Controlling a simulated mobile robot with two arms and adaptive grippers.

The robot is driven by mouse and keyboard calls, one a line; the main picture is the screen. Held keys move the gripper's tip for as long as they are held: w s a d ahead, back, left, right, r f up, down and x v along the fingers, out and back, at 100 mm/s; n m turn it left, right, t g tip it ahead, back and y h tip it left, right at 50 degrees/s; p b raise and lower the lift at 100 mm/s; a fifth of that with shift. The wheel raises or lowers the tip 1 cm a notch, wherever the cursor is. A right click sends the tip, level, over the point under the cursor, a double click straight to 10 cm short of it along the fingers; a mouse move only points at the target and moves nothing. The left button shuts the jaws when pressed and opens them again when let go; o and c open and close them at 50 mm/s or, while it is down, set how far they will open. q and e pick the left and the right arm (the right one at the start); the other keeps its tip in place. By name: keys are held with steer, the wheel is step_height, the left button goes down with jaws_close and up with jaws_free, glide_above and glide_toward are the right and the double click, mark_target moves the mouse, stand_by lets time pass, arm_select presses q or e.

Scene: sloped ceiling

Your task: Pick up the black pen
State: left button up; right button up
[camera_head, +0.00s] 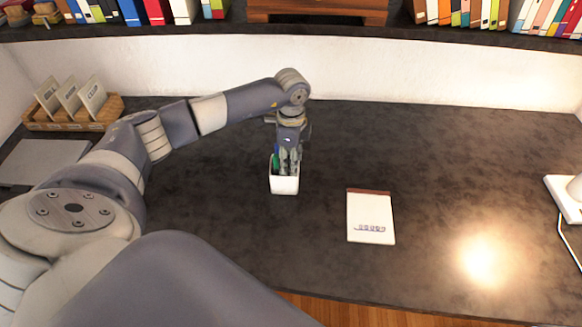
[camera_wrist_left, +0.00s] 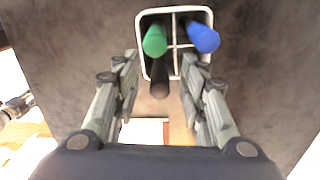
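The black pen (camera_wrist_left: 160,82) stands in a white divided holder (camera_wrist_left: 208,14), in the near left compartment of the left wrist view. A green pen (camera_wrist_left: 155,40) and a blue pen (camera_wrist_left: 203,37) stand in the far compartments. In the head view the holder (camera_head: 284,185) sits on the dark desk, and the black pen cannot be told apart there. My left gripper (camera_head: 288,168) points down over the holder. In the wrist view my left gripper (camera_wrist_left: 160,72) is open, one finger on each side of the black pen, with gaps to it. My right gripper is not in view.
A notepad (camera_head: 370,217) lies right of the holder on the desk (camera_head: 450,160). A basket with cards (camera_head: 75,125) and a grey flat object (camera_head: 42,160) are at the left. A white lamp base (camera_head: 565,197) is at the right edge. A bookshelf (camera_head: 330,32) runs along the back.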

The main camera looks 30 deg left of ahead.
arm_select(q)
steer(key=c, duration=0.9)
steer(key=shift+r, duration=0.2)
step_height(320, 180, up, 8)
steer(key=b, duration=0.3)
steer(key=shift+r, duration=0.8)
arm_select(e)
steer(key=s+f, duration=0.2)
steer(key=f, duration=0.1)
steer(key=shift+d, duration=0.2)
